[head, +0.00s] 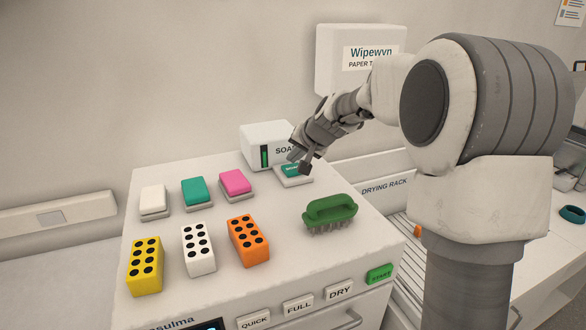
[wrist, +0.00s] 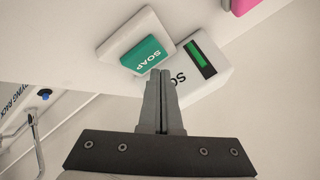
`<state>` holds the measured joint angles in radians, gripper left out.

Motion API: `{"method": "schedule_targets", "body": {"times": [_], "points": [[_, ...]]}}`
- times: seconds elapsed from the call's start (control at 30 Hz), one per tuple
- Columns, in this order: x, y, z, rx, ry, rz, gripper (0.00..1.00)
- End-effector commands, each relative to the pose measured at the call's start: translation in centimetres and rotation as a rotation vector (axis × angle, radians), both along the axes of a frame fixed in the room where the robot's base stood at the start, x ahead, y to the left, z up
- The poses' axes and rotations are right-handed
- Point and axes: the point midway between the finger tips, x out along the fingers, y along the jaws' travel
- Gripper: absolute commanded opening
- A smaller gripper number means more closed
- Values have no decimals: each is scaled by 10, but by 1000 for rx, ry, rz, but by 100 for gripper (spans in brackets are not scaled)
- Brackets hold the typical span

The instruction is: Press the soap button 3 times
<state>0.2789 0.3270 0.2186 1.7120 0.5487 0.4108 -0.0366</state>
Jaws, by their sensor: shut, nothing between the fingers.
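The soap button (head: 292,169) is a teal key on a white base, in front of the white soap dispenser (head: 262,136) at the back of the machine top. In the wrist view the teal key (wrist: 145,54) reads SOAP and lies just beyond my fingertips, with the dispenser (wrist: 208,85) beside it. My gripper (head: 304,166) is shut and empty, with its tips over or at the soap button. In the wrist view my gripper (wrist: 160,74) overlaps the key's lower edge. I cannot tell whether the tips touch it.
White (head: 153,200), teal (head: 199,190) and pink (head: 235,182) buttons stand to the left. Yellow (head: 145,266), white (head: 198,249) and orange (head: 248,240) dotted blocks and a green brush (head: 330,212) are nearer the front. A paper towel box (head: 338,82) hangs on the wall.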

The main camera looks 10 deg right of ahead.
Motion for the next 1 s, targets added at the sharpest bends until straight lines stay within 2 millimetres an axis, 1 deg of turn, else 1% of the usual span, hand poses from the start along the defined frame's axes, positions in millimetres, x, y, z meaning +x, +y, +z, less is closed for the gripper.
{"method": "schedule_targets", "body": {"times": [0.17,0.47,1.0], "points": [[0,0,-1,0,0,0,0],[0,0,-9,0,0,0,0],[0,0,-10,0,0,0,0]]}}
